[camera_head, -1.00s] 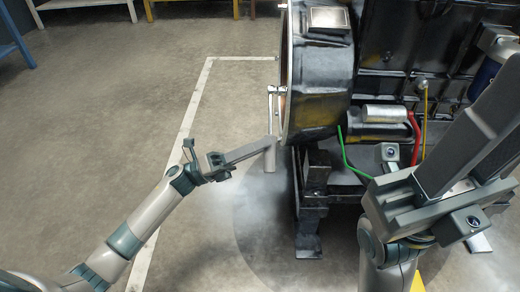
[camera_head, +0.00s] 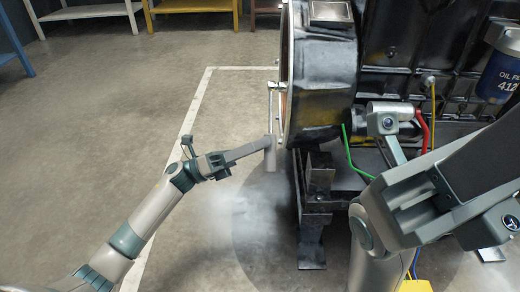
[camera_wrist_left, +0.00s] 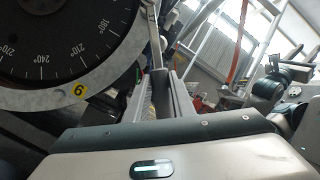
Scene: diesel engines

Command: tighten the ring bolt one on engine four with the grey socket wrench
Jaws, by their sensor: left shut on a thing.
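The dark engine (camera_head: 322,90) stands at centre right in the head view, its round flywheel rim facing left. The grey socket wrench (camera_head: 270,161) hangs roughly upright beside this rim, its head (camera_head: 277,86) at the rim's left edge. My left gripper (camera_head: 268,144) is shut on the wrench's lower handle. In the left wrist view the wrench (camera_wrist_left: 160,85) stands between the fingers. The flywheel (camera_wrist_left: 60,40) there has a degree scale. My right gripper (camera_head: 470,175) is large in the right foreground; its fingertips are unclear.
A dark engine stand (camera_head: 312,235) is below the engine. A green hose (camera_head: 355,155) and a blue oil filter (camera_head: 500,75) are near my right arm. The floor at left is clear; benches (camera_head: 105,10) stand behind.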

